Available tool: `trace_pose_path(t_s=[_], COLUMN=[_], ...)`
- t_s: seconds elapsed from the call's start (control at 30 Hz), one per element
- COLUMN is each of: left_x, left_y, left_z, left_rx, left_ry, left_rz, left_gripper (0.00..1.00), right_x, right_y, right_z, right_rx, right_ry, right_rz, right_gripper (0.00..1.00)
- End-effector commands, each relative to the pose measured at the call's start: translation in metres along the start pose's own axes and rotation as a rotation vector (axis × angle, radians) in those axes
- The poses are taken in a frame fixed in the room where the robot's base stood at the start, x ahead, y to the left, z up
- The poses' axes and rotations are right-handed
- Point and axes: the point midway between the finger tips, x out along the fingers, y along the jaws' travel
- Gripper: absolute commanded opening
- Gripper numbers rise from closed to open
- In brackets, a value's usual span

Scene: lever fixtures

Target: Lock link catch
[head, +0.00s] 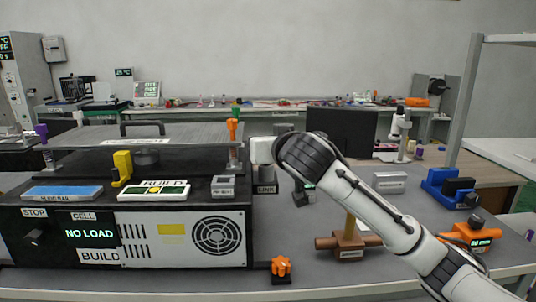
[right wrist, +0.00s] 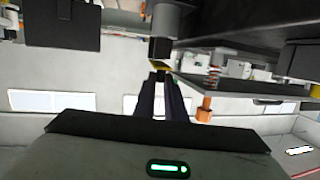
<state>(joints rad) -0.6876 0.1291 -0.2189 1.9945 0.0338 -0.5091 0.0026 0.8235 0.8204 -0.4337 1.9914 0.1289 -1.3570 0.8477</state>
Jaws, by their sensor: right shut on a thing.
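My right arm reaches in from the right in the head view, with its white gripper (head: 262,150) beside the right end of the black press unit, above the LINK label (head: 266,188). The link catch itself is largely hidden behind the gripper and wrist there. In the right wrist view, which looks upside down, the two dark fingers (right wrist: 162,82) are closed on the end of a small dark part with a yellowish band (right wrist: 160,65), apparently the link catch. A grey cylinder (right wrist: 164,20) adjoins it. My left gripper is not in view.
An orange-topped post (head: 232,130) stands close left of the gripper, by the grey plate (head: 90,137). An orange knob (head: 281,267) sits at the front. A brown fixture (head: 348,243) and a blue fixture (head: 447,187) stand to the right.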

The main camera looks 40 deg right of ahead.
Motion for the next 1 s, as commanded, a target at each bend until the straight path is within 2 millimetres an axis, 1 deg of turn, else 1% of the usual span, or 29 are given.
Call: trace_pose_path(t_s=[0.03,0.27,0.73,0.77,0.8,0.87,1.0], left_x=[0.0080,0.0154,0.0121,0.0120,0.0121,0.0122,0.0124], left_y=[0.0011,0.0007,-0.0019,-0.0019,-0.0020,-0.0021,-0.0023], left_z=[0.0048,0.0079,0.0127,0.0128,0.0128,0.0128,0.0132], left_rx=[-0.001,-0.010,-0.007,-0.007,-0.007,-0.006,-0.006], left_ry=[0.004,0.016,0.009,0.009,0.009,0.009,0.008], left_rz=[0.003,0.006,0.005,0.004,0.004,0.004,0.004], left_gripper=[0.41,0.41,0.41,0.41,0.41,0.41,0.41], right_x=[0.0006,-0.0006,-0.0011,-0.0011,-0.0011,-0.0010,-0.0010], right_y=[-0.0001,-0.0002,0.0000,0.0000,0.0000,-0.0001,-0.0001], right_z=[0.0086,0.0094,0.0078,0.0078,0.0079,0.0079,0.0080], right_rx=[-0.004,-0.017,-0.022,-0.022,-0.022,-0.022,-0.022], right_ry=[0.022,0.087,0.103,0.103,0.103,0.103,0.102], right_rz=[0.000,0.002,0.004,0.004,0.004,0.004,0.003], right_gripper=[0.00,0.00,0.00,0.12,0.19,0.29,0.29])
